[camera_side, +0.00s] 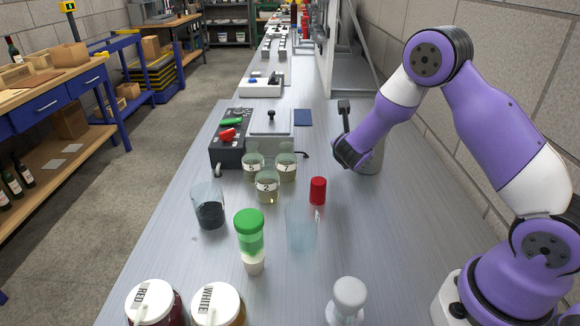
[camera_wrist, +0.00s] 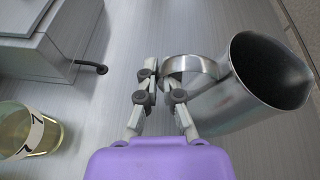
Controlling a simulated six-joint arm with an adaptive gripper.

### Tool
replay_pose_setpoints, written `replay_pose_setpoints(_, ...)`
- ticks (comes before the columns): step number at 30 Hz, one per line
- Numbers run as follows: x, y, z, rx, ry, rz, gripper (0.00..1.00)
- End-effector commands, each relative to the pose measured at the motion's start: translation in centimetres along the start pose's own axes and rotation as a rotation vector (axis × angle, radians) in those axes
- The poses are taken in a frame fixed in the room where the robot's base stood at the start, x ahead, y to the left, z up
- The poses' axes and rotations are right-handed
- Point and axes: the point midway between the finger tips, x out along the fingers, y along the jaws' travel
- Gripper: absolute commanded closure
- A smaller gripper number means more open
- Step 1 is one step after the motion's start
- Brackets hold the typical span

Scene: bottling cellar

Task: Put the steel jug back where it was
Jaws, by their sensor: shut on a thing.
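The steel jug (camera_side: 373,162) is at the right of the bench in the side view, partly hidden behind my gripper (camera_side: 352,153). In the wrist view the jug (camera_wrist: 235,98) is at the right, with its open, dark mouth showing and its curved handle facing my fingers. My gripper (camera_wrist: 163,82) is shut on the jug's handle. The jug looks about upright. I cannot tell whether its base touches the bench.
Glass beakers with numbers (camera_side: 267,187) stand left of the jug, beside a black-and-steel device (camera_side: 270,122). A red cylinder (camera_side: 318,190), a clear beaker (camera_side: 301,228) and a green-capped tube (camera_side: 249,232) stand nearer. A dark blue square (camera_side: 303,117) lies behind. The wall borders the right.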

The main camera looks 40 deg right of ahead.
Motion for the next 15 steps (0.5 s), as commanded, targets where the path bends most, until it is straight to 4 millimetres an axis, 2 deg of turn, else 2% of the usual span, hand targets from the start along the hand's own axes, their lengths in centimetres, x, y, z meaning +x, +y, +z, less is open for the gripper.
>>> replay_pose_setpoints(5,0.0,0.01,0.05,-0.001,-0.002,0.0,1.0)
replay_pose_setpoints(7,0.01,0.02,-0.02,0.0,0.0,0.0,0.7)
replay_pose_setpoints(8,0.01,0.02,-0.02,0.0,0.0,0.0,0.63)
replay_pose_setpoints(15,0.0,0.01,0.0,0.0,0.0,0.0,0.63)
